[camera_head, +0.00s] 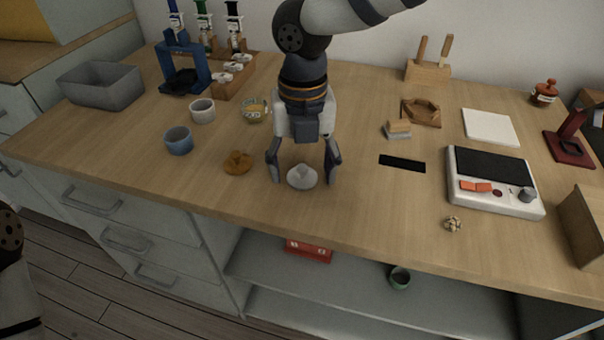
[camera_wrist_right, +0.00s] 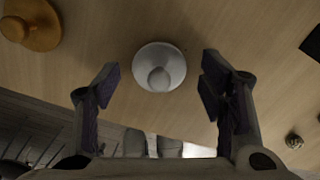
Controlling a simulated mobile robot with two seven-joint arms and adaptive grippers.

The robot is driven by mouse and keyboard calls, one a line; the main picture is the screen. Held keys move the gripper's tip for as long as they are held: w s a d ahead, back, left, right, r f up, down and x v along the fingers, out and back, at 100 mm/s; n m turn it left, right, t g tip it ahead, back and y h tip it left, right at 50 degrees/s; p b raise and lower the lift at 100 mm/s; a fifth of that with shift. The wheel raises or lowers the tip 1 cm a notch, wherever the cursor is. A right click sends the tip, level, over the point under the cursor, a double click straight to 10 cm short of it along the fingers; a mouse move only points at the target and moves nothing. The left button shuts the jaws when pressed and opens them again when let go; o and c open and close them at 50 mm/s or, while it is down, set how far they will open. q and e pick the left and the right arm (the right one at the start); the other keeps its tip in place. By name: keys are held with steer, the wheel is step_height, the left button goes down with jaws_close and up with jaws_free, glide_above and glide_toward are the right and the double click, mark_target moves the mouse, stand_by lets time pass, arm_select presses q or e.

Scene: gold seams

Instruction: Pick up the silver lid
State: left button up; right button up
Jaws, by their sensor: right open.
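The silver lid (camera_head: 301,177) lies on the wooden table near its front edge, its round knob on top. It also shows in the right wrist view (camera_wrist_right: 160,68), a little beyond the gap between the fingertips. My right gripper (camera_head: 304,179) points down over the lid with its fingers spread to either side, open and empty. In the right wrist view the fingers (camera_wrist_right: 160,80) are apart and do not touch the lid. At the left edge of the head view a dark part of my left arm may show; the left gripper is not visible.
An orange-brown lid (camera_head: 237,163) lies just left of the silver lid. A blue cup (camera_head: 179,141), a white cup (camera_head: 202,111) and a gold-seamed bowl (camera_head: 254,110) stand behind it to the left. A device with a dark panel (camera_head: 493,181) stands right.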

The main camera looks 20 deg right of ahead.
steer(key=c, duration=0.8)
steer(key=shift+c, duration=0.2)
